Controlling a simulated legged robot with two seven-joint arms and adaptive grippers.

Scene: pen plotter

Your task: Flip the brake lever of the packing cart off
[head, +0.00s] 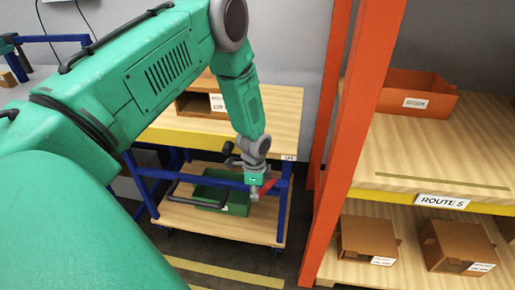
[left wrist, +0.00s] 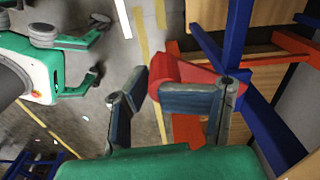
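The packing cart (head: 217,220) has a blue frame, a wooden top and a lower wooden deck. The red brake lever (head: 267,187) shows low near its right front post. My left gripper (head: 253,187) is right beside the lever, below the cart top. In the left wrist view the red lever (left wrist: 190,70) lies at the fingertips of my left gripper (left wrist: 153,87), partly behind the right finger. The tips are close together; I cannot tell whether they clamp it. My right gripper (left wrist: 85,55) shows at the left wrist view's left edge, fingers apart and empty.
A green crate (head: 237,197) sits on the cart's lower deck, and a cardboard box (head: 190,104) on its top. An orange rack post (head: 350,130) stands close to the right, with shelves marked ROUTE 5 (head: 442,202). Floor with yellow lines (head: 220,274) is clear in front.

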